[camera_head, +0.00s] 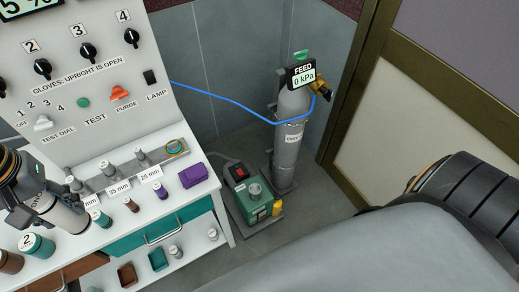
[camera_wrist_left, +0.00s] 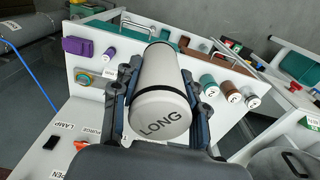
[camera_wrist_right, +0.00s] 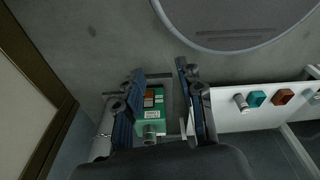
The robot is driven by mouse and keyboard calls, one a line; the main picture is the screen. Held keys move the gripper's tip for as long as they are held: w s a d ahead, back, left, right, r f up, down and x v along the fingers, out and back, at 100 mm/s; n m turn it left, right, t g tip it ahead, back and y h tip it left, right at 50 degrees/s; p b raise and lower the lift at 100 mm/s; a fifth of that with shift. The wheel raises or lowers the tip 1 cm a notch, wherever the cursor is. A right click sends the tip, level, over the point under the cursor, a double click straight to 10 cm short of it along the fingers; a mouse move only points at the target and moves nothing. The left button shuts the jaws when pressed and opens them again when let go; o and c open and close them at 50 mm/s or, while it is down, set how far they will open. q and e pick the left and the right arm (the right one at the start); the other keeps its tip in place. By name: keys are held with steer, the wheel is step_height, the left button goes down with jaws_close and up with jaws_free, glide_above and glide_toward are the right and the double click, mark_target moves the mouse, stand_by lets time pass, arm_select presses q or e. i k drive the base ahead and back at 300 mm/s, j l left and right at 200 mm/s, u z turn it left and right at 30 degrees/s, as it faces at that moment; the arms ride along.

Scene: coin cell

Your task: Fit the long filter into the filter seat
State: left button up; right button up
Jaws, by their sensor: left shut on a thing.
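The long filter is a white-grey cylinder with a dark band, marked LONG on its end, in the left wrist view (camera_wrist_left: 162,100). My left gripper (camera_wrist_left: 160,78) is shut around its sides. In the head view the filter (camera_head: 62,217) is tilted at the left edge, over the white bench, partly hidden by my left gripper (camera_head: 22,200). My right gripper (camera_wrist_right: 160,70) is open and empty in the right wrist view, above the floor and a green pump. I cannot make out the filter seat for certain in any view.
The white bench holds small posts with 35 mm and 25 mm labels (camera_head: 151,174), a purple block (camera_head: 193,175), a ringed fitting (camera_head: 175,147) and several numbered jars (camera_head: 37,245). A knobbed panel (camera_head: 80,75) rises behind. A green pump (camera_head: 257,204) and grey cylinder (camera_head: 287,155) stand on the floor.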

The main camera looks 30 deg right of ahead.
mark_target(249, 202)
steer(key=i+l, duration=0.1)
steer(key=l, duration=1.6)
steer(key=i+u, duration=0.05)
steer(key=i, duration=0.05)
